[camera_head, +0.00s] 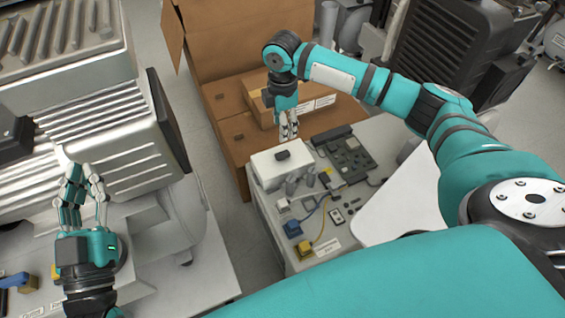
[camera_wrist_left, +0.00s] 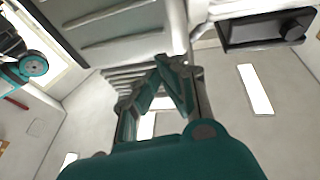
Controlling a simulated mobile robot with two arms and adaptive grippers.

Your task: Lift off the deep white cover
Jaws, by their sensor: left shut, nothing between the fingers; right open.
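A white box-shaped cover (camera_head: 279,168) with a small dark knob (camera_head: 283,155) on top sits on the low grey bench at the centre of the head view. My right gripper (camera_head: 289,136) points down just behind the cover's back edge. It is open, and I cannot tell whether its fingers touch the cover. My left gripper (camera_head: 84,172) is shut and empty, in front of a large pale ribbed housing (camera_head: 130,150) at the left. The left wrist view also shows this gripper (camera_wrist_left: 165,65), its fingertips together with nothing between them.
Grey lumpy parts lie against the cover's front. A dark circuit board (camera_head: 345,153), a blue connector (camera_head: 292,228) and a yellow connector (camera_head: 305,249) lie on the bench. Cardboard boxes (camera_head: 235,130) stand behind it. Grey floor (camera_head: 240,240) separates the bench from the left machine.

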